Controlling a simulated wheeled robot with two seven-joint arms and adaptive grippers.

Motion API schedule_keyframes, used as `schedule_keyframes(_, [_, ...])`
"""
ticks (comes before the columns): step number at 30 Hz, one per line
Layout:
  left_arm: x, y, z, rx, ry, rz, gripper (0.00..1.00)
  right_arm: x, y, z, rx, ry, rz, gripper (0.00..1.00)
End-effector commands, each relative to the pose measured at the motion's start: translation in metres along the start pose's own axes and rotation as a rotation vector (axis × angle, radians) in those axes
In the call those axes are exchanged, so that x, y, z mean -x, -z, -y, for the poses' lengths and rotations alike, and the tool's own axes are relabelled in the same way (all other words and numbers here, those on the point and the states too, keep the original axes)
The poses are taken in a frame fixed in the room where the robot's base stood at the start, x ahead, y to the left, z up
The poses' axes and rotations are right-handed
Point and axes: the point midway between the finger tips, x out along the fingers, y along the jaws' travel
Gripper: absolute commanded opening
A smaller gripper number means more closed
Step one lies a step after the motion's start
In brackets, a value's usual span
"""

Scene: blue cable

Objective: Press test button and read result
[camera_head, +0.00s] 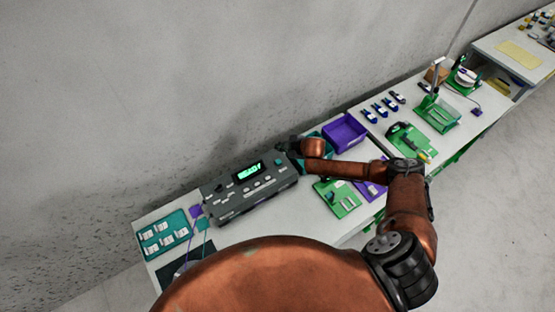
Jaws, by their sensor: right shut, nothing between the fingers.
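The tester (236,208) is a long dark grey box lying at a slant on the left part of the workbench. Its green display (249,172) is lit with dark characters that look like "READY", though they are small. Several light buttons (258,187) sit below the display, and a teal button (278,162) is at its right end. My right gripper (290,152) is shut and empty at the tester's right end, close to the teal button; I cannot tell whether they touch. My left gripper is not in view.
A teal tray (147,240) with several white parts lies left of the tester, with cables between. A purple bin (344,128) stands at the right, near my forearm. Green fixtures (338,206) lie on the bench front. A grey wall runs behind.

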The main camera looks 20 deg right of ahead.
Motion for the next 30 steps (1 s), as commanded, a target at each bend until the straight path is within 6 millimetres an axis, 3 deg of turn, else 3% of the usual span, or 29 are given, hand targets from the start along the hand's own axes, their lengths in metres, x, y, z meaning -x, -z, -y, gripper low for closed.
schedule_keyframes(14, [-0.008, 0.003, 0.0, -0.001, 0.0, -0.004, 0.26, -0.008, -0.005, 0.007, -0.002, 0.001, 0.0, 0.0])
schedule_keyframes(30, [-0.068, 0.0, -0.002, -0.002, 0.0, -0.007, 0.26, -0.055, -0.039, 0.041, -0.003, 0.001, -0.001, 0.0])
